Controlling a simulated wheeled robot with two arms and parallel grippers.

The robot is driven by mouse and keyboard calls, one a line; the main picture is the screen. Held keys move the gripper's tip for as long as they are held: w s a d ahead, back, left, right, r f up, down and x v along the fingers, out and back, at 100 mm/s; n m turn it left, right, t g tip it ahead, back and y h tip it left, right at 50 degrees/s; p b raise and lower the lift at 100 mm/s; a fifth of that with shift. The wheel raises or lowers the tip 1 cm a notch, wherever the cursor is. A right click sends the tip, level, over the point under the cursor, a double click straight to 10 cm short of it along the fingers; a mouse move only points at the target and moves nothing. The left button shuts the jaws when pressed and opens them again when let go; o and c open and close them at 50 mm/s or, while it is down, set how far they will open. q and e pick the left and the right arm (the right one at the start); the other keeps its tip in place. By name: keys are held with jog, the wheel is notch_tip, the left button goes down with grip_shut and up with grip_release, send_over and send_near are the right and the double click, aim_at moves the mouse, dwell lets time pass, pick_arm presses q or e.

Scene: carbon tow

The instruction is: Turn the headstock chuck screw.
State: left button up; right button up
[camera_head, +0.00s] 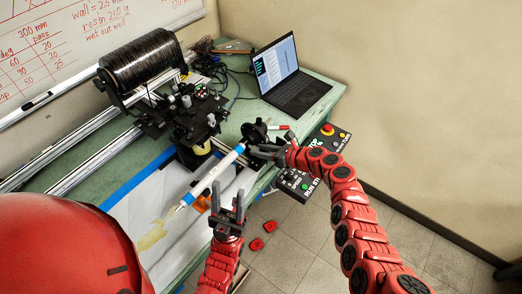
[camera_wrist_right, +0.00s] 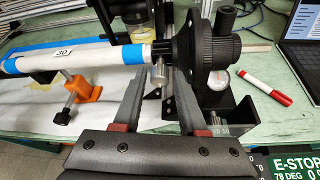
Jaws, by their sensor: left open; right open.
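The black headstock (camera_wrist_right: 200,45) stands upright at the bench's right end; it also shows in the head view (camera_head: 256,132). Its dark chuck (camera_wrist_right: 161,50) grips the end of a white tube (camera_wrist_right: 95,57) with blue bands, which slants across the head view (camera_head: 212,174). I cannot make out the chuck screw clearly. My right gripper (camera_wrist_right: 160,76) is open, its fingers reaching towards the underside of the chuck, with a silver cylinder between or behind the tips. Contact cannot be told. My left gripper (camera_head: 229,204) is open, empty and upright, to the right of the tube and below the headstock.
An orange clamp (camera_wrist_right: 82,90) stands under the tube. A red marker (camera_wrist_right: 264,88) lies right of the headstock. A control box with a red button (camera_head: 327,130) hangs at the bench edge. A laptop (camera_head: 292,80) and a black tow spool (camera_head: 140,62) are farther back.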

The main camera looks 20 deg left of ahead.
grip_shut()
jog(key=shift+r, duration=0.1)
jog(key=shift+s+a+f+n+t+y+b, duration=0.15)
jog(key=shift+f+n+t+y+b, duration=0.9)
jog(key=shift+n+b, duration=5.05)
jog(key=shift+s+d+r+n+t+y+b, duration=0.25)
jog(key=shift+n+t+b, duration=1.9)
jog(key=shift+b, duration=7.5)
jog(key=shift+s+a+f+n+t+y+b, duration=0.2)
jog(key=shift+n+t+y+b, duration=0.85)
jog(key=shift+n+b, duration=5.15)
jog(key=m+b, duration=0.3)
jog(key=shift+w+m+t+h, duration=0.15)
jog(key=shift+m+t+h, duration=0.1)
